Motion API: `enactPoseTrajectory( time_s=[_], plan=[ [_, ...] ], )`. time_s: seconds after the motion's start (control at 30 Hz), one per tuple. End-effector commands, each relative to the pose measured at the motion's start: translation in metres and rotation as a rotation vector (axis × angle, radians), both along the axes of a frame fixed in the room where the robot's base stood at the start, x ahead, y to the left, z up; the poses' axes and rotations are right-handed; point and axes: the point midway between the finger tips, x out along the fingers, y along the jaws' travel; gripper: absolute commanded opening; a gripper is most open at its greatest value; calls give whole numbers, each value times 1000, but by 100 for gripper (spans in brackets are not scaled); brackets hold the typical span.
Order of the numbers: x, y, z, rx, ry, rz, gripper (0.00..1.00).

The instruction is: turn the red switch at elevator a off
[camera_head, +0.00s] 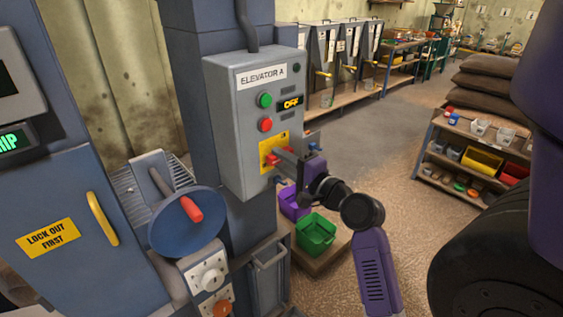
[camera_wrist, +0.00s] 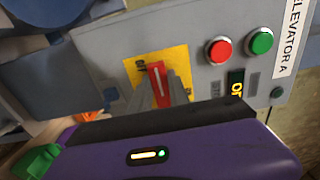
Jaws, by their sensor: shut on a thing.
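The grey control box of elevator A (camera_head: 245,125) hangs on a blue column in the head view. Its label reads ELEVATOR A, and a small lit display (camera_head: 290,103) reads OFF in orange. The red switch (camera_head: 271,160) sits on a yellow plate low on the box. In the wrist view the red switch (camera_wrist: 157,82) shows a white line along its handle. My gripper (camera_head: 281,157) is shut on the red switch. Its fingers hide part of the handle and plate, and I cannot read the plate's small letters clearly.
A green button (camera_head: 264,100) and a red button (camera_head: 265,124) sit above the switch. A green bin (camera_head: 315,233) and purple bin (camera_head: 291,203) stand below. Open floor lies to the right.

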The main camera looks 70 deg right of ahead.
Motion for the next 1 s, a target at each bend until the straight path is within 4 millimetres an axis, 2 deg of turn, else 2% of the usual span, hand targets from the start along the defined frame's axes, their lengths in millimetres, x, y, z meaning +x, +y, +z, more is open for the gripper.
enactPoseTrajectory(
  time_s=[0.5, 0.53, 0.63, 1.0],
  plan=[
    [1, 1, -1, -17, 13, 4, 0],
    [1, 1, -1, -17, 13, 4, 24],
    [1, 1, -1, -16, 12, 3, 43],
    [-3, 2, -1, -16, 11, 0, 44]
  ],
)
